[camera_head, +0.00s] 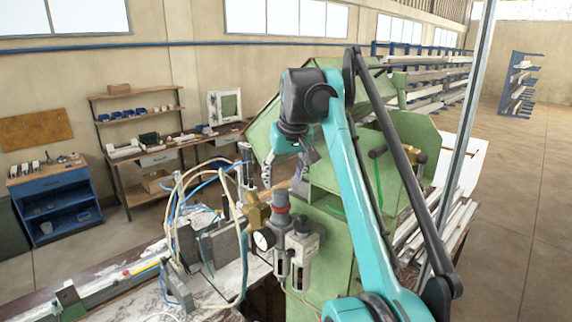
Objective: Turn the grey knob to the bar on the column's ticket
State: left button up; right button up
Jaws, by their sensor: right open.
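My right gripper (284,178) hangs from my teal arm at the upper middle, pointing down, with its fingers apart and nothing visible between them. It is above a pressure unit with a round gauge (264,239) and clear bowls, on the front of a green machine (330,245). The gripper appears apart from both. I cannot make out a ticket or its bar. My left gripper is not in view.
Blue and pale hoses (185,205) loop left of the unit, around grey clamp blocks (220,246) on the bench. A brass fitting (256,210) sits above the gauge. A metal post (462,150) stands at right, near stacked profiles (410,228). Open floor lies at far right.

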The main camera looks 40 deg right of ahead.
jog(key=v, duration=0.5)
jog(key=shift+r, duration=0.3)
jog(key=shift+s, duration=0.1)
